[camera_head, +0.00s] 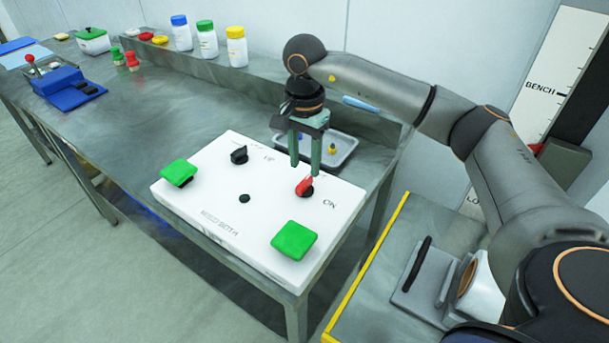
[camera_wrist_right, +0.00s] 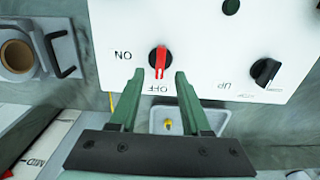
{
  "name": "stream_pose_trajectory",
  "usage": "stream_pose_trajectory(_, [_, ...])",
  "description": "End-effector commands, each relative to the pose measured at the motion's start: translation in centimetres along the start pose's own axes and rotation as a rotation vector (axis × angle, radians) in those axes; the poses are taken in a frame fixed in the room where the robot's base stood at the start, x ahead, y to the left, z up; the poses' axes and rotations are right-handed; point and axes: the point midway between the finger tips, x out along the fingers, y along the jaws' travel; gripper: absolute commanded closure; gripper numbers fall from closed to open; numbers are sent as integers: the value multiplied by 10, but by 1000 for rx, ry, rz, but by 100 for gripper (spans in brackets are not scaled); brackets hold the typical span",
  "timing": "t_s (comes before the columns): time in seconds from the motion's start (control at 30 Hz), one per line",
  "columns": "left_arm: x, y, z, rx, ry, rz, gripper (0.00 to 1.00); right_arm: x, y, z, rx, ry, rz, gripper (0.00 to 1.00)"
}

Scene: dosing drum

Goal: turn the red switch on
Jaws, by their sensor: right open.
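The red switch (camera_head: 304,187) is a rotary knob on a black base on the white control panel (camera_head: 215,205). In the wrist view the red switch (camera_wrist_right: 160,60) lies along the line to the OFF label, its marked end towards OFF; the ON label is to its left. My right gripper (camera_head: 304,168) is open and points down, its green fingers just above and behind the knob in the head view. In the wrist view the fingertips of my right gripper (camera_wrist_right: 160,76) are on either side of the knob's lower end, apart from it. My left gripper is out of view.
A grey tray (camera_head: 343,150) lies behind the panel. Bottles (camera_head: 207,40) stand on the back ledge. A tape roll holder (camera_head: 450,285) is at right.

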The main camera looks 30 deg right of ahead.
Motion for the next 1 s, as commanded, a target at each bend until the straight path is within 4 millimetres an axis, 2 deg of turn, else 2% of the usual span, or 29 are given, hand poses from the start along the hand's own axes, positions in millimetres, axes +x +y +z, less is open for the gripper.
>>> stream_pose_trajectory(0.1, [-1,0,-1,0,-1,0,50,23,1,0,0,-1,4,52])
stream_pose_trajectory(0.3, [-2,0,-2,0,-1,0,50,44,0,0,1,-1,0,52])
stream_pose_trajectory(0.67, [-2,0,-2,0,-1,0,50,50,0,0,0,0,-1,52])
stream_pose_trajectory(1.0, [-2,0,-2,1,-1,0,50,49,0,0,0,-1,-1,90])
